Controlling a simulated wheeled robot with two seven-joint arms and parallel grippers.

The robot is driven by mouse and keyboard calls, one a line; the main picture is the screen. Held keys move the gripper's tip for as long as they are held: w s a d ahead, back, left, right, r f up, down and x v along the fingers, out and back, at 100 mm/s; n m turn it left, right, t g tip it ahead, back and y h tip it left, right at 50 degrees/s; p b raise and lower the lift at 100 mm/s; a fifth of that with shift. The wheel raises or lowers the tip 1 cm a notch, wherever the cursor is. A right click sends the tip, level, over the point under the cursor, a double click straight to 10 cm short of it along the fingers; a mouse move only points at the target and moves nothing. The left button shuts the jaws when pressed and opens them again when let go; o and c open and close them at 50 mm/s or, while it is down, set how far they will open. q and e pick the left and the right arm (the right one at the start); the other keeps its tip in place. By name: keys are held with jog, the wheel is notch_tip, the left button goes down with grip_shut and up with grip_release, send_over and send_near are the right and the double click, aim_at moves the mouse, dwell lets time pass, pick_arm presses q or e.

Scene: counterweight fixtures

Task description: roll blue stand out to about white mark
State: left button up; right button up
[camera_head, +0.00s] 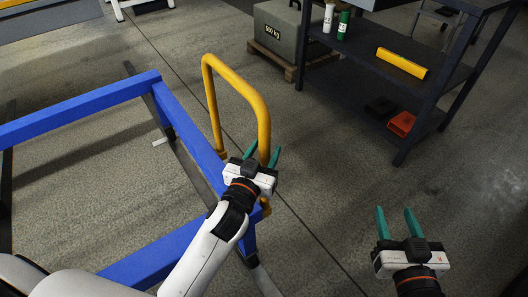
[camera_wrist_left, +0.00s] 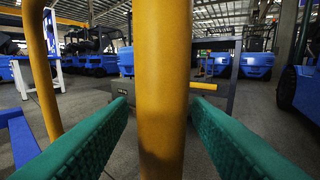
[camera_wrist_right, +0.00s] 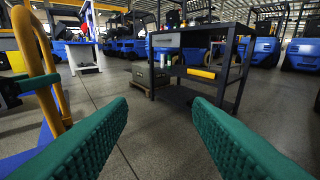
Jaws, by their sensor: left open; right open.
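The blue stand (camera_head: 110,98) is a low frame on the floor at the left of the head view. Its yellow handle (camera_head: 225,72) is an upright loop on its right side. My left gripper (camera_head: 262,153) is open around the handle's nearer post. In the left wrist view that post (camera_wrist_left: 161,90) stands between the two green fingers, with a gap visible on each side. A short white mark (camera_head: 160,141) lies on the floor just inside the frame's right bar. My right gripper (camera_head: 395,212) is open and empty, right of the stand.
A dark shelf table (camera_head: 440,85) stands at upper right with a yellow bar (camera_head: 402,63) and a red bin (camera_head: 401,124). A grey 500 kg weight (camera_head: 277,32) sits on a pallet behind. The floor between stand and table is clear.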

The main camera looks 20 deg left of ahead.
pick_arm(q)
jog(key=shift+c, duration=0.3)
grip_shut()
jog(key=shift+s+d+f+p, duration=0.1)
jog(key=shift+s+d+p, duration=0.2)
jog(key=shift+d+p, duration=0.15)
jog(key=shift+s+d, duration=0.15)
jog(key=shift+d, duration=0.05)
jog(key=shift+s, duration=0.1)
jog(key=shift+o, duration=0.3)
grip_release()
jog(key=shift+a, duration=0.1)
pick_arm(e)
jog(key=shift+s+d+f+g+h, duration=0.15)
jog(key=shift+s+f+g+h, duration=0.1)
jog(key=shift+f+g, duration=0.35)
jog(key=shift+s+d+f+g+h, duration=0.2)
jog(key=shift+f+g, duration=0.2)
jog(key=shift+f, duration=0.25)
pick_arm(q)
jog(key=s, duration=1.1)
jog(key=shift+s+a+p, duration=0.4)
jog(key=shift+p, duration=0.05)
pick_arm(e)
jog(key=s+f+g, duration=0.1)
jog(key=s+d+f+g, duration=0.1)
jog(key=f, duration=0.1)
jog(key=shift+s+f+g+h, duration=0.1)
jog(key=shift+f+g+h, duration=0.05)
jog(key=shift+g+h, duration=0.2)
